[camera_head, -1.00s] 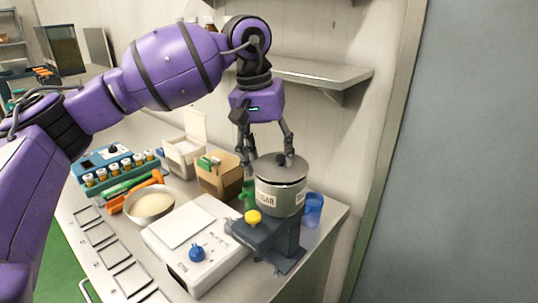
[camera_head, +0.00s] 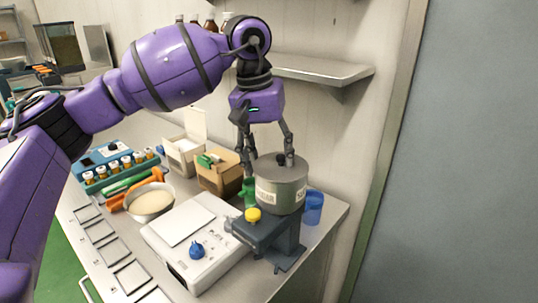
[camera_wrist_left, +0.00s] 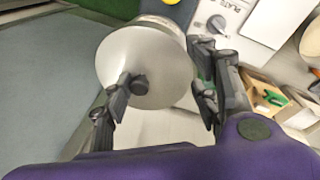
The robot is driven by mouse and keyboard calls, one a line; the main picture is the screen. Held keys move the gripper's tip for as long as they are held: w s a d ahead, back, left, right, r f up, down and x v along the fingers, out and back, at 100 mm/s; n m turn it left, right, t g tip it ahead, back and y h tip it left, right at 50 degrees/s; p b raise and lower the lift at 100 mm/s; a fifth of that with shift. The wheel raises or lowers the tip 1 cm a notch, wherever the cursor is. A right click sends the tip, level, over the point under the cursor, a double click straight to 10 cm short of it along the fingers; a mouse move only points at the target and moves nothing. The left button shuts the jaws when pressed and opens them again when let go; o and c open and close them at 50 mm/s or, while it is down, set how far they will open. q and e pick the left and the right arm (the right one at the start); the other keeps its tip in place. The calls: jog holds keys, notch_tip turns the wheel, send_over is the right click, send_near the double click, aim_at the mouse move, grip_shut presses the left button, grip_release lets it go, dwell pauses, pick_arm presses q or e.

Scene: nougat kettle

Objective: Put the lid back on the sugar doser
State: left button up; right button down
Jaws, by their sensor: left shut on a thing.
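The grey sugar doser (camera_head: 281,196) stands upright on a dark stand at the bench's right end. Its round lid (camera_head: 268,165), with a small black knob (camera_wrist_left: 138,83), appears at its top; I cannot tell whether it is fully seated. My left gripper (camera_head: 270,160) hangs over the doser, shut on the lid, with its fingers standing apart. In the left wrist view, one fingertip is at the knob and the other finger is beyond the lid's edge. The exact contact is unclear. My right gripper is not in view.
A white scale (camera_head: 194,238) is left of the doser. A blue cup (camera_head: 313,208) stands close on its right. Behind are a cardboard box (camera_head: 218,178) and a white box (camera_head: 184,160). A bowl (camera_head: 150,201) stands farther left. A metal shelf (camera_head: 322,70) is above.

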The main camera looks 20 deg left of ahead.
pick_arm(q)
jog(key=o, duration=1.2)
jog(key=shift+o, duration=0.5)
jog(key=o, duration=0.5)
jog(key=shift+c, duration=0.2)
